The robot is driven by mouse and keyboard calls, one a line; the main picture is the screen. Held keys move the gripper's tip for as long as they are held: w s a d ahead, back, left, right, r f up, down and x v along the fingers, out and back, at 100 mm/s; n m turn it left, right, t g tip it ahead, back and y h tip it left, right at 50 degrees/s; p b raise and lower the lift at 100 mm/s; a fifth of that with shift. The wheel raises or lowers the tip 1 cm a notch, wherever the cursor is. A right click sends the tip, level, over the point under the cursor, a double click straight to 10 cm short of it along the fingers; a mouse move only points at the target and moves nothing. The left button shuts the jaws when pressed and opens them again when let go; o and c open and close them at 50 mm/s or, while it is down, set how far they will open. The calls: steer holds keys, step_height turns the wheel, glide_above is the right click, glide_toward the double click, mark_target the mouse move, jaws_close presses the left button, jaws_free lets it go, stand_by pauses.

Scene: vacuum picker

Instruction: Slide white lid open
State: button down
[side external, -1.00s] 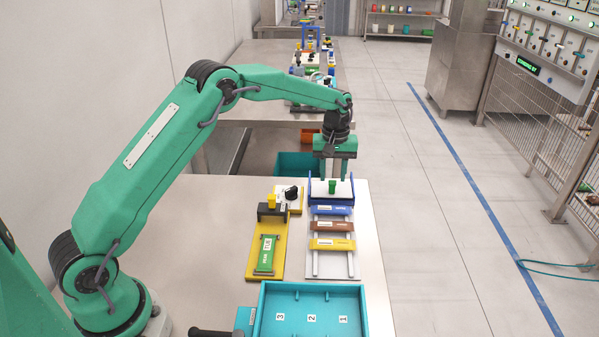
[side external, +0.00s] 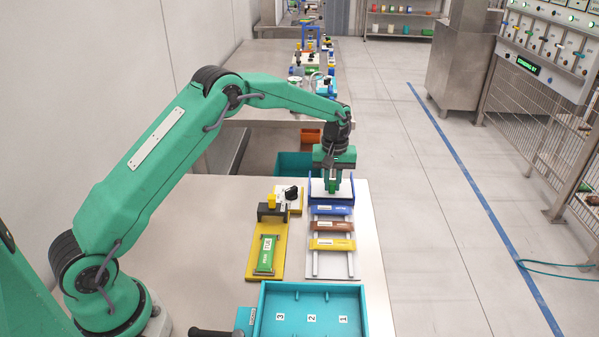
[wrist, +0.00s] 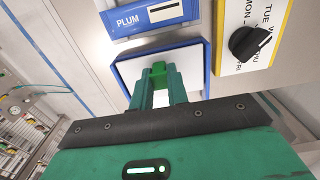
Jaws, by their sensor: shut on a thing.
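The white lid (side external: 346,188) lies flat in a blue frame at the far end of a grey rail board. It also shows in the wrist view (wrist: 193,62), with blue edges around it. A small green knob (wrist: 159,68) stands up from the lid. My gripper (side external: 333,184) is low over the lid and shut on this knob, with one finger on each side in the wrist view (wrist: 159,76). The lid looks seated within the frame. What lies under it is hidden.
Blue, brown (side external: 332,226) and yellow (side external: 332,244) bars cross the rails on the near side; the blue bar (wrist: 150,18) reads PLUM. A yellow board (side external: 257,262) and a dial (wrist: 250,42) are to the left. A teal tray (side external: 310,286) stands in front.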

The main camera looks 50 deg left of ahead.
steer(key=shift+w+a, duration=2.75)
steer(key=shift+w, duration=0.1)
steer(key=c, duration=1.4)
jaws_free()
steer(key=shift+o, duration=0.2)
steer(key=shift+r, duration=0.1)
step_height(320, 180, up, 8)
steer(key=shift+s, duration=0.1)
